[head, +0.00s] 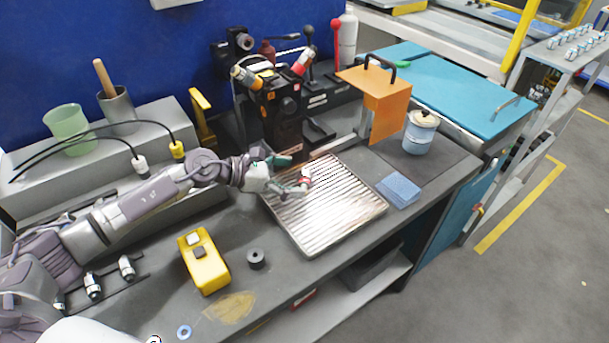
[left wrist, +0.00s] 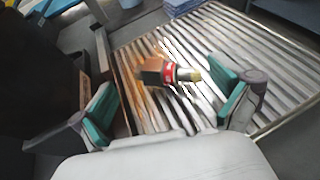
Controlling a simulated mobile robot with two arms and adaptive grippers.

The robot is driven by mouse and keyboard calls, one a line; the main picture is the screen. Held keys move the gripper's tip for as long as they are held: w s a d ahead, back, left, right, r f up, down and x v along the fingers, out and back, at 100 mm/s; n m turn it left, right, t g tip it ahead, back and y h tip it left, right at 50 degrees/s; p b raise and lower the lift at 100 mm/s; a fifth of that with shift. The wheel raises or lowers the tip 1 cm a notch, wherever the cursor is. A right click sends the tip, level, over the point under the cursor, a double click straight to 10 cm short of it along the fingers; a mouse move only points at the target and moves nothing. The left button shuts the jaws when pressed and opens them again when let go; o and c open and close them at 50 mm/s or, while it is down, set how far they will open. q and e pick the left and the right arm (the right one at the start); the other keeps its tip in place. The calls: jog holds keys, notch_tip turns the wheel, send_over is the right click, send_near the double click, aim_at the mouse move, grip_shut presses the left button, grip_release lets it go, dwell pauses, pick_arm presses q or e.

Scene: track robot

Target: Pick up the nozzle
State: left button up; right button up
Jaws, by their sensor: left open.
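The nozzle (left wrist: 170,72) has a brownish block-like end, a red band and a metal tip with a yellowish end. It appears to lie on its side on the ribbed metal tray (head: 335,215). It also shows small in the head view (head: 306,175), close to my left gripper (head: 290,175). In the left wrist view, my left gripper (left wrist: 165,93) is open, with green-padded fingers to either side and the nozzle in view between and just beyond them. Neither pad visibly touches it. My right gripper is not in view.
A black device with red and yellow parts (head: 285,105) stands behind the tray.

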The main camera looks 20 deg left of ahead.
aim_at(302, 177)
pick_arm(q)
jog(key=x, duration=0.3)
jog(key=shift+d+f, duration=0.1)
jog(key=shift+d, duration=0.05)
jog(key=shift+c, duration=0.3)
jog(key=c, duration=1.2)
jog(key=shift+c, duration=0.2)
